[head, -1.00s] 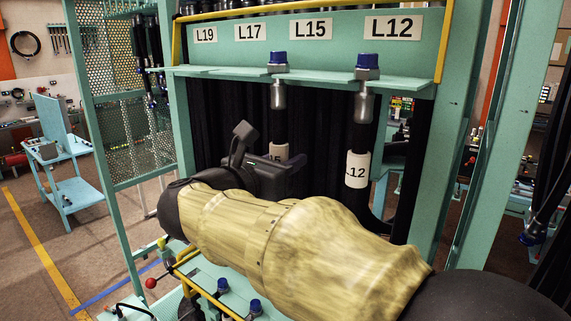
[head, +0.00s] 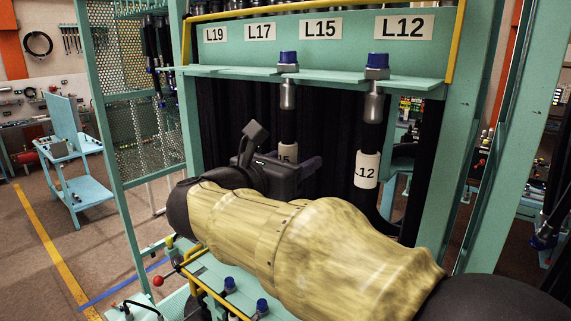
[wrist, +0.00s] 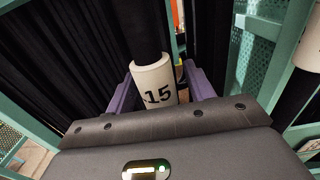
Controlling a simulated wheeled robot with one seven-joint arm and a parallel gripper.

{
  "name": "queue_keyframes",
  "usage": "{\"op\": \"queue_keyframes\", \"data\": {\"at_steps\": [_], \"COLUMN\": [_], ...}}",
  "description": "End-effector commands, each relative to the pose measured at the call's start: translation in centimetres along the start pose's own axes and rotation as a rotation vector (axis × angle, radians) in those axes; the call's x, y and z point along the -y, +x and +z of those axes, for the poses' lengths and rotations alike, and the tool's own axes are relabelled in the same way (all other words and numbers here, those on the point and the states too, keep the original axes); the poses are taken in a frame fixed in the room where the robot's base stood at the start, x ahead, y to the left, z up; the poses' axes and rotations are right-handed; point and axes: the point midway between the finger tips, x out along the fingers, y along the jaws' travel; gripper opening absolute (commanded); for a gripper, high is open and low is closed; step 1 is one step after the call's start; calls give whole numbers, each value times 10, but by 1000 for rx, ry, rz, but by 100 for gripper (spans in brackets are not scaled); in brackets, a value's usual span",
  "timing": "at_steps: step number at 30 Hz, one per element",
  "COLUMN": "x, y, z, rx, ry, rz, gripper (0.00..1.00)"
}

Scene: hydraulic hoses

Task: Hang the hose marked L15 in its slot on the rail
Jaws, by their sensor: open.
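The L15 hose hangs upright in the rail (head: 335,79) under the L15 label (head: 321,28). Its blue cap (head: 288,57) sits above the rail plate and its metal fitting (head: 287,95) below it. Its white sleeve (head: 288,153) is partly hidden by my gripper in the head view. In the wrist view the sleeve (wrist: 153,80), reading "15", stands between the two purple fingers of my gripper (wrist: 162,84). The fingers are open, with a gap visible on the right side of the sleeve. The hose's lower part is hidden.
The L12 hose (head: 367,168) hangs just to the right, under the L12 label (head: 403,26). The slots under L19 and L17 look empty. A yellow bar (head: 457,45) edges the rail panel. Blue-capped fittings (head: 262,305) stand below my arm. Dark curtain-like material hangs behind.

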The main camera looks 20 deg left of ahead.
Motion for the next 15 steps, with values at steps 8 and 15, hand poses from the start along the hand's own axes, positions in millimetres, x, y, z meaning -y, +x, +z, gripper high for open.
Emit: {"op": "queue_keyframes", "data": {"at_steps": [8, 15], "x": [0, -1], "y": [-27, -74], "z": [-4, -5], "rx": [0, 1], "ry": [5, 5], "rz": [4, 5], "gripper": [53, 53]}}
